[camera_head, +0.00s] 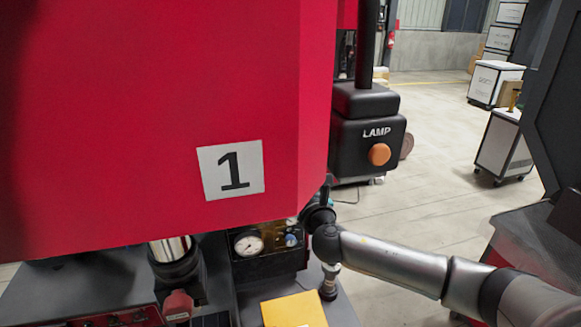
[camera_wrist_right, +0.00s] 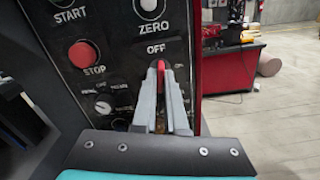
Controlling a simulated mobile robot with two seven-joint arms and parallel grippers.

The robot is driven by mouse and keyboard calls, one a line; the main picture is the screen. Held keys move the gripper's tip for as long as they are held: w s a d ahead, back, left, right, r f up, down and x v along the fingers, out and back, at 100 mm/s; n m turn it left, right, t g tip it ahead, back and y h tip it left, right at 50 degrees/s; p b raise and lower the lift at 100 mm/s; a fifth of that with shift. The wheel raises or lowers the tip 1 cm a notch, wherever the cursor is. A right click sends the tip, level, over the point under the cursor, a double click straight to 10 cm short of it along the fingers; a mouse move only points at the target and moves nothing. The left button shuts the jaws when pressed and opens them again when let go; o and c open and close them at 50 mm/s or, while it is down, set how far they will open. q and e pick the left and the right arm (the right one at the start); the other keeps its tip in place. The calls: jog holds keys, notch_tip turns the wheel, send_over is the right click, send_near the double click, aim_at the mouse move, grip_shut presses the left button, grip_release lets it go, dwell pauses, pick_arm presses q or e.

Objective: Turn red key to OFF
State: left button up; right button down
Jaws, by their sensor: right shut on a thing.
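In the right wrist view, the red key (camera_wrist_right: 160,67) is on a dark control panel (camera_wrist_right: 110,50), just below the white OFF label. My right gripper (camera_wrist_right: 162,76) is shut on the red key, with a grey finger on each side of it. Only the key's upper red part shows; the rest is hidden between the fingers. In the head view, my right arm comes in from the right and its gripper end is hidden by the red machine (camera_head: 150,110). My left gripper is not in view.
The panel has a red STOP button (camera_wrist_right: 83,54), a START label, a ZERO control and a small round selector (camera_wrist_right: 103,106). Open floor lies right.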

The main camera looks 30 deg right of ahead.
jog(key=n, duration=0.3)
jog(key=shift+n, duration=0.4)
jog(key=c, duration=0.9)
grip_release()
jog(key=shift+s, duration=0.1)
jog(key=shift+v, duration=3.45)
